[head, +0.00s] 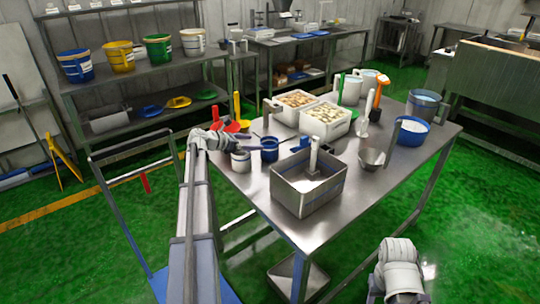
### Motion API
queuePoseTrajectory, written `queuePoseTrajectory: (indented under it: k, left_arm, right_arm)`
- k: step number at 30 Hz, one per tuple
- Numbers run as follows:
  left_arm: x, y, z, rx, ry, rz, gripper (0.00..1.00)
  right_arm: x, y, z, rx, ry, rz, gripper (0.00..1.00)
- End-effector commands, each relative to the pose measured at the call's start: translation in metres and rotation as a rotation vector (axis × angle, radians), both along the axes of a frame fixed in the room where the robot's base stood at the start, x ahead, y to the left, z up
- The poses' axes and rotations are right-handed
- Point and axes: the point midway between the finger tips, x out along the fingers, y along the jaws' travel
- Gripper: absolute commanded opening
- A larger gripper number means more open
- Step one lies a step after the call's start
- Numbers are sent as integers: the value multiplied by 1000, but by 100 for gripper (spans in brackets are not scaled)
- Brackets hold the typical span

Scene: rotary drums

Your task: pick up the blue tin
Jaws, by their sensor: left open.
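The blue tin (269,154) stands upright on the steel table (230,184), near its left edge. A white tin (241,163) stands just left of it. My left arm reaches in from the lower left, and my left gripper (259,138) is open at the rim of the blue tin, on its far left side. I cannot tell whether the fingers touch the tin. Of my right arm only a pale link shows at the bottom right; its gripper is out of the picture.
A steel bin (309,190) with a white-handled tool stands right of the blue tin. Behind are white trays of food pieces (325,121) and a red scoop (232,126). A metal bowl (372,159) and a blue tub (411,132) stand further right. The table's front right is clear.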

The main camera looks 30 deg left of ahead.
Motion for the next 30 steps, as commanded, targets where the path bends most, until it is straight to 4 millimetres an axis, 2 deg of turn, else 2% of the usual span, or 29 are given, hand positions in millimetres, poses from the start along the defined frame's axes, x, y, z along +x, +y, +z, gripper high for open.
queuePoseTrajectory:
  k: [3, 11, 21, 27, 30]
  left_arm:
    - [11, -5, -7, -1, 0, -2, 100]
    - [18, -10, -9, 1, 1, -1, 100]
    - [54, -29, -25, 1, 1, -1, 100]
    - [54, -30, -24, 0, 1, 0, 100]
    - [54, -30, -24, 0, 1, 0, 91]
  right_arm:
    - [0, 0, -7, 0, 0, 0, 50]
    - [0, 0, -9, 0, 0, 0, 50]
    - [0, 0, -25, 0, 0, 0, 50]
    - [0, 0, -24, 0, 0, 0, 50]
    - [0, 0, -24, 0, 0, 0, 50]
